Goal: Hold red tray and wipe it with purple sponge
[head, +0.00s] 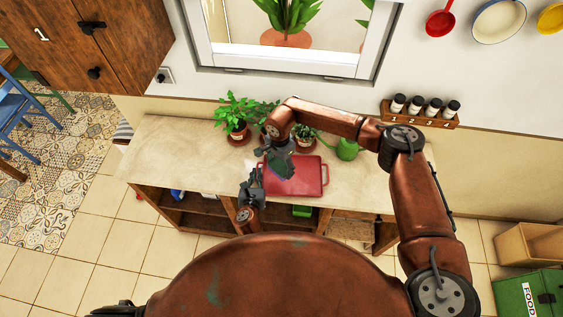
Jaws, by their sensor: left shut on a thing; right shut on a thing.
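The red tray (309,181) lies flat on the light countertop, with a handle showing at its right end. My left gripper (258,177) is shut on the tray's left edge. My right arm reaches across from the right, and my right gripper (280,160) is over the tray's left part. It is shut on a small dark thing, the sponge (282,171), low at the tray's surface. The sponge is mostly hidden by the gripper and its purple colour is hard to make out. I cannot tell if it touches the tray.
Potted plants (235,115) and a green watering can (347,149) stand behind the tray, close to my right forearm. The countertop (180,150) is clear on the left. A spice rack (420,114) hangs on the wall at right. Open shelves lie below the counter.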

